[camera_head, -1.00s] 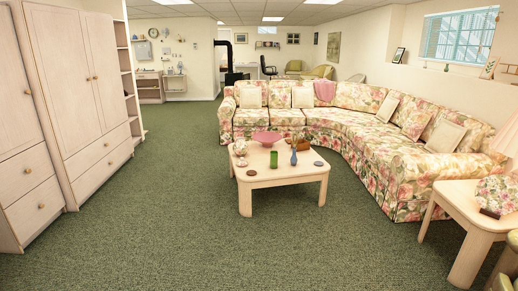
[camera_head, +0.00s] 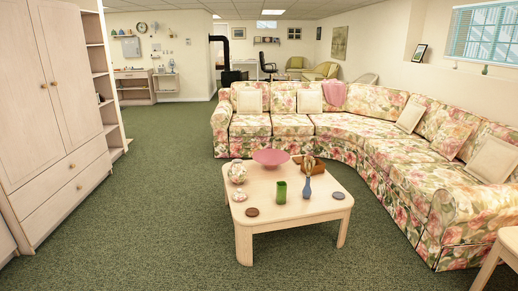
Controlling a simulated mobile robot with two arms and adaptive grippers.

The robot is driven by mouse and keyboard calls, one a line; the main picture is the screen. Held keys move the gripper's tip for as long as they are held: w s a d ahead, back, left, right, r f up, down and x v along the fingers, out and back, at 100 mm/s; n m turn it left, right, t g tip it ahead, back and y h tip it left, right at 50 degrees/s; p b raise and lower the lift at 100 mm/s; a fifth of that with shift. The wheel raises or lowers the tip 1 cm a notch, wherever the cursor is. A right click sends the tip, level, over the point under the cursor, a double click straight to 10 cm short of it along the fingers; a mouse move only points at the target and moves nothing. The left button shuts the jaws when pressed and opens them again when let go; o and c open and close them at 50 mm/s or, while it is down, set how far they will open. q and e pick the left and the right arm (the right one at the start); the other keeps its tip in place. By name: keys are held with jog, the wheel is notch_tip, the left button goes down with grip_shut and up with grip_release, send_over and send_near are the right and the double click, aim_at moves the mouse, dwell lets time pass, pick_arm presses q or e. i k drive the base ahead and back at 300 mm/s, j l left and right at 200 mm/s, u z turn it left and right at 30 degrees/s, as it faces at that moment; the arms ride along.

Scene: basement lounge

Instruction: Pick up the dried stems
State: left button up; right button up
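A low, light wooden coffee table (camera_head: 262,215) stands in the middle of the view. A slim blue vase (camera_head: 307,188) stands upright on its right part. Thin tan shapes that look like dried stems (camera_head: 308,167) rise from the vase's mouth, though they are small and overlap a brown object behind, so their outline is hard to tell. Neither of my grippers is in view.
A floral sofa (camera_head: 375,150) curves behind and right. Wardrobes (camera_head: 50,110) line the left. Green carpet (camera_head: 160,200) is clear.

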aim_at(308, 177)
jog(key=i, duration=2.4)
